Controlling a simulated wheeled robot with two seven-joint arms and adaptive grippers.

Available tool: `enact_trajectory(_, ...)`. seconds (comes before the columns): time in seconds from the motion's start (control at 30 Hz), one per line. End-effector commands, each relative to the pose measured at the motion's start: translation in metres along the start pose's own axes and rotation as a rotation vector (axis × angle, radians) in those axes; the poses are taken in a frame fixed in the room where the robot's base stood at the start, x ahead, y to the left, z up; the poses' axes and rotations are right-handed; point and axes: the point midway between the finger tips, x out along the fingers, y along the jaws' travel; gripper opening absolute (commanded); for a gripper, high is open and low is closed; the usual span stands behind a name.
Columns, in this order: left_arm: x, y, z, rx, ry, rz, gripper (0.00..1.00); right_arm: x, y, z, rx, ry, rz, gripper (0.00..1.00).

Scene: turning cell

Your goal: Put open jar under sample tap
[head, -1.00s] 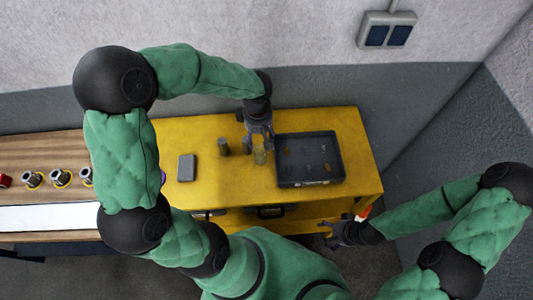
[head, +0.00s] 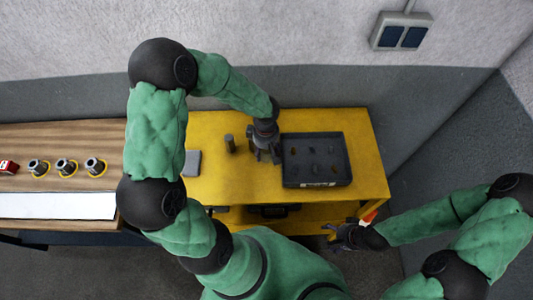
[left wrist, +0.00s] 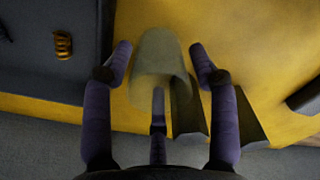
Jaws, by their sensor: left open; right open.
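My left gripper (head: 264,158) is over the yellow table (head: 220,187), just left of the dark tray. In the left wrist view a pale grey-beige rounded vessel, probably the jar (left wrist: 160,55), stands between the spread fingers, with gaps showing on both sides. In the head view the gripper hides it. A small dark cylinder (head: 230,144) stands on the table to the left of the gripper. My right gripper (head: 343,238) is open and empty, low at the table's front right. I cannot make out a sample tap.
The dark tray (head: 318,183) holds several small parts. A grey block (head: 192,163) lies at the table's left. Several grey fittings with yellow rings (head: 66,167) and a red item (head: 8,167) are on the wooden bench (head: 60,140). The table's front middle is clear.

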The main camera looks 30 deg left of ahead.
Motion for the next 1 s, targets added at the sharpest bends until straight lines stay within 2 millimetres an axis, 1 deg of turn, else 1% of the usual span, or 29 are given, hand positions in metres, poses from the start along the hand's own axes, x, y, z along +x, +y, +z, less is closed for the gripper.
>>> enact_trajectory(0.03,0.004,0.000,0.000,0.000,0.000,-0.001,0.59,0.001,0.000,0.000,0.000,0.000,0.000,0.76)
enact_trajectory(0.1,0.007,0.000,0.000,0.000,-0.001,-0.001,0.59,0.001,0.000,0.000,0.000,0.000,0.000,0.76)
enact_trajectory(0.3,0.007,0.000,0.000,0.000,0.000,0.000,0.59,0.001,0.000,0.000,0.000,0.000,0.000,0.76)
enact_trajectory(0.33,0.007,0.000,0.000,0.000,0.000,0.000,0.56,0.001,0.000,0.000,0.000,0.000,0.000,0.76)
enact_trajectory(0.37,0.007,0.000,0.000,0.000,0.000,0.000,0.48,0.001,0.000,0.000,0.000,0.000,0.000,0.76)
enact_trajectory(0.4,0.007,0.000,0.000,0.000,0.000,0.000,0.36,0.001,0.000,0.000,0.000,0.000,0.000,0.76)
enact_trajectory(0.47,0.007,0.000,0.000,0.000,0.000,0.000,0.20,0.001,0.000,0.000,0.000,0.000,0.000,0.76)
enact_trajectory(0.57,0.007,0.000,0.000,0.000,0.000,0.000,0.18,0.001,0.000,0.000,0.000,0.000,0.000,0.76)
enact_trajectory(0.6,0.007,0.000,0.000,0.000,0.000,0.000,0.14,0.001,0.000,0.000,0.000,0.000,0.000,0.76)
enact_trajectory(0.83,0.005,0.000,0.000,0.000,0.000,0.001,0.14,0.000,0.000,0.000,0.000,0.000,0.000,0.76)
enact_trajectory(1.0,-0.005,0.001,0.000,0.000,0.001,0.003,0.14,-0.001,0.000,0.000,0.000,0.000,0.000,0.76)
